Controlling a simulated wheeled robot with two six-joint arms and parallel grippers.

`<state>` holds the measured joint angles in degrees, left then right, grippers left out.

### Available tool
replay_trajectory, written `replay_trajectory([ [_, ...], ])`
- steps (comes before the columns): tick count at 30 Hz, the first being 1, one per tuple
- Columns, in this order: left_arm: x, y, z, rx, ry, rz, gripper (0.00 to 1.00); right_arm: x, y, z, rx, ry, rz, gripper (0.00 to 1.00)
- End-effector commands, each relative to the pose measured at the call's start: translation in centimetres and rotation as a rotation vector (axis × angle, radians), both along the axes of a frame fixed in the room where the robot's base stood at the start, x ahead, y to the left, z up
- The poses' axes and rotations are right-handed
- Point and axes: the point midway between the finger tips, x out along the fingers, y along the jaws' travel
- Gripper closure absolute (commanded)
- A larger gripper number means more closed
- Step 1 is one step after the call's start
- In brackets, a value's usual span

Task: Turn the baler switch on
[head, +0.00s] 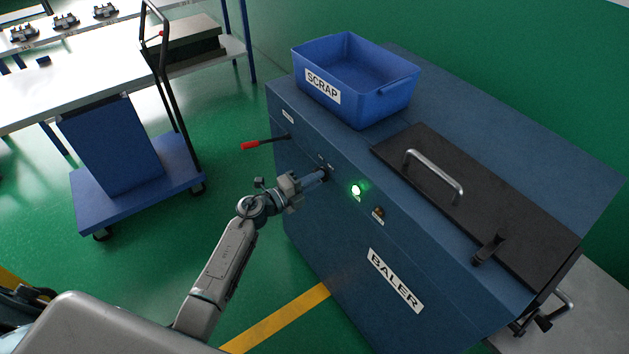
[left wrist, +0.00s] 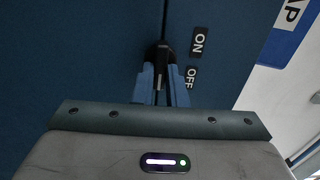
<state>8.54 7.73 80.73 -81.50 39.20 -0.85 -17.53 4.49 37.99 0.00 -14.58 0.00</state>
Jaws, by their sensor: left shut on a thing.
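The dark blue baler (head: 345,265) stands at the right with a "BALER" label on its front. Its switch (left wrist: 158,52) is a black knob beside the "ON" and "OFF" labels in the left wrist view. My left gripper (head: 324,174) reaches the baler's front panel, and its fingers are shut on the switch. The fingers also show in the left wrist view (left wrist: 160,85) and hide part of the knob. A green lamp (head: 356,189) on the panel is lit. My right gripper is not in view.
A blue "SCRAP" bin (head: 390,105) sits on the baler, beside a black lid (head: 440,205) with a metal handle. A red-tipped lever (head: 250,145) sticks out from the baler's left. A blue trolley (head: 150,180) and a white table (head: 80,85) stand at the left. Green floor lies between.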

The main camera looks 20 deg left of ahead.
Motion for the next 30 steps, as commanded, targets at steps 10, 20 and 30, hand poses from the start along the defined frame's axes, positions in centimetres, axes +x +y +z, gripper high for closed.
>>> replay_trajectory([
  [10,-0.06,0.01,-0.15,0.018,-0.011,-0.001,1.0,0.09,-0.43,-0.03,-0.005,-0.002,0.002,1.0],
  [20,-0.04,0.01,-0.13,0.017,-0.011,0.0,0.66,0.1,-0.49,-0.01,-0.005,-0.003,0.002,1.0],
  [30,-0.52,0.43,-0.19,0.016,-0.01,0.0,0.66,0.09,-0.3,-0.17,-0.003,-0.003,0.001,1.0],
])
